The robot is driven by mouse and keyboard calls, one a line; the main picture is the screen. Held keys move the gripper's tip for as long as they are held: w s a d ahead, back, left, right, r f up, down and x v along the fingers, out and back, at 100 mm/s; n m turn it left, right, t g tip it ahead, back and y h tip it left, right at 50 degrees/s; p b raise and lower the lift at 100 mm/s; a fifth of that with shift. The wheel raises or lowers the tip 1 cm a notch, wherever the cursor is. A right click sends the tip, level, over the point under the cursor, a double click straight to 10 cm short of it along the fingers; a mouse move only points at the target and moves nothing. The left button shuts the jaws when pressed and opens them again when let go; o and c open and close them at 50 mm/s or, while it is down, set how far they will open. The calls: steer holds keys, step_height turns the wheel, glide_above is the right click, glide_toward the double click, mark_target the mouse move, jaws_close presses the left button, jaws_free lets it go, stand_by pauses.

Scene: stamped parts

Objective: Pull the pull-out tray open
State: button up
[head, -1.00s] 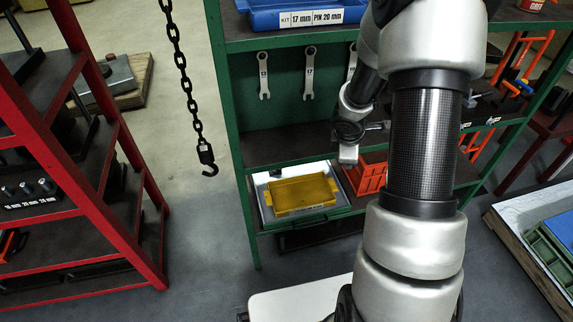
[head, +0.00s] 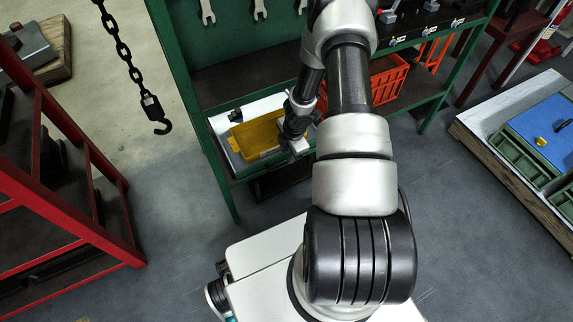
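The pull-out tray (head: 233,158) is a shallow, pale-lined tray low in the green shelf rack. A yellow bin (head: 252,138) sits in it. My gripper (head: 299,146) is at the right part of the tray's front edge, beside the bin's right end. It points downward. My wrist and arm cover the tray's right side, and a handle cannot be made out. The fingers are too small and too hidden to tell whether they are open, shut or touching the tray.
An orange crate (head: 388,82) stands to the right on the green rack (head: 183,98). A pallet with a blue-lidded box (head: 545,128) is at right. Grey floor lies clear before the rack.

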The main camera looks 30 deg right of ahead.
step_height(320, 180, down, 8)
steer(key=w+b, duration=0.1)
steer(key=shift+w+r, duration=0.25)
steer(key=shift+w, duration=0.05)
jaws_close()
